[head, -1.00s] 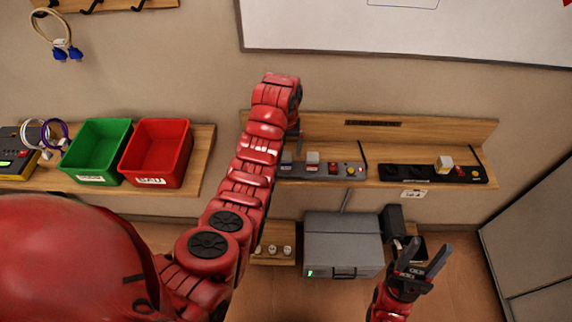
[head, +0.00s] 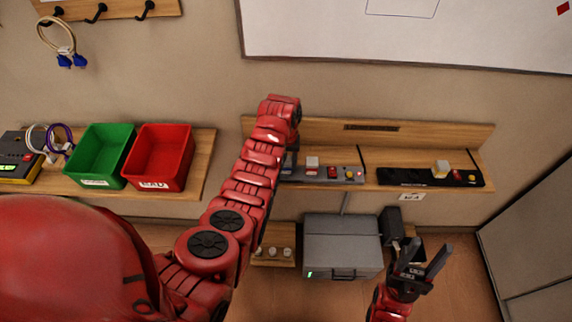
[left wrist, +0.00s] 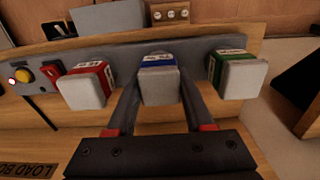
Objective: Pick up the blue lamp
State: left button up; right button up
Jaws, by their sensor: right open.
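The blue lamp (left wrist: 158,82) has a pale block-shaped body with a blue band and stands in the middle of the left wrist view. My left gripper (left wrist: 161,68) is open, with one finger on each side of the blue lamp. A narrow gap shows at the left finger; contact at the right finger is unclear. The red lamp (left wrist: 85,88) is to its left and the green lamp (left wrist: 238,75) to its right. In the head view my left arm hides most of that gripper and the green lamp. My right gripper (head: 424,260) is open and empty at the lower right.
A black strip (head: 405,177) with a white and yellow block is further right. A grey box (head: 342,240) is below. Green (head: 98,155) and red (head: 160,157) bins are left.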

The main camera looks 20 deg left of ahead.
pick_arm(q)
grip_shut()
jog(key=shift+r, duration=0.15)
jog(key=shift+r+b, duration=0.75)
jog(key=shift+b, duration=0.25)
jog(key=shift+r+b, duration=0.6)
jog(key=shift+r, duration=0.1)
jog(key=s+d+r+p, duration=0.1)
jog(key=s+d+p, duration=0.2)
jog(key=s+p, duration=0.3)
jog(key=s+d+p, duration=0.4)
jog(key=s+p, duration=0.3)
jog(key=s, duration=0.1)
jog(key=shift+s+r, duration=0.25)
jog(key=shift+r, duration=0.15)
